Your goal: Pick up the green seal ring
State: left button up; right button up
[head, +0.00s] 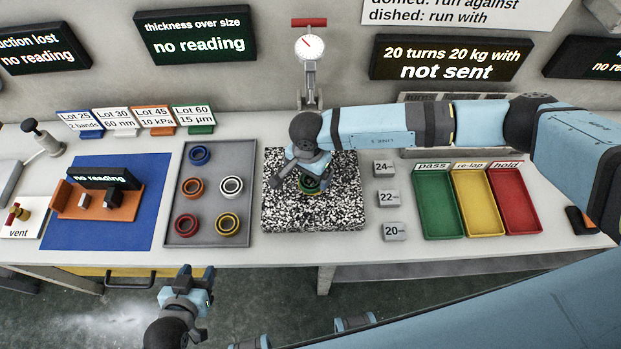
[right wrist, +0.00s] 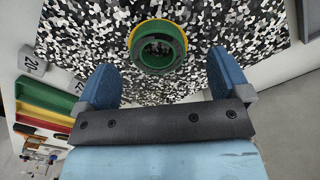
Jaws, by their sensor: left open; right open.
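The green seal ring (right wrist: 157,47) lies on the black-and-white speckled plate (right wrist: 90,40), with a yellow rim showing around its upper side. In the head view the ring (head: 309,188) is partly hidden under my right gripper (head: 300,172). In the right wrist view my right gripper (right wrist: 163,80) is open, its two blue fingers apart, with the ring just beyond and between them, not held. My left gripper (head: 188,277) is open and empty, in front of the bench's front edge, far from the ring.
A grey tray (head: 212,152) with several coloured rings stands left of the speckled plate. Small weights (head: 390,199) and green, yellow and red trays (head: 437,208) are to its right. A dial gauge on a stand (head: 310,72) rises behind it.

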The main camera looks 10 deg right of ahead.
aim_at(310, 184)
jog(key=shift+d+f+p, duration=0.15)
jog(key=shift+f+p, duration=0.05)
jog(key=shift+f, duration=0.7)
jog(key=shift+d+f+p, duration=0.1)
jog(key=shift+f+p, duration=0.05)
jog(key=shift+f, duration=0.75)
jog(key=c, duration=1.1)
jog(key=shift+r, duration=0.1)
notch_tip(310, 184, up, 20)
jog(key=b, duration=0.3)
jog(key=shift+b, duration=0.3)
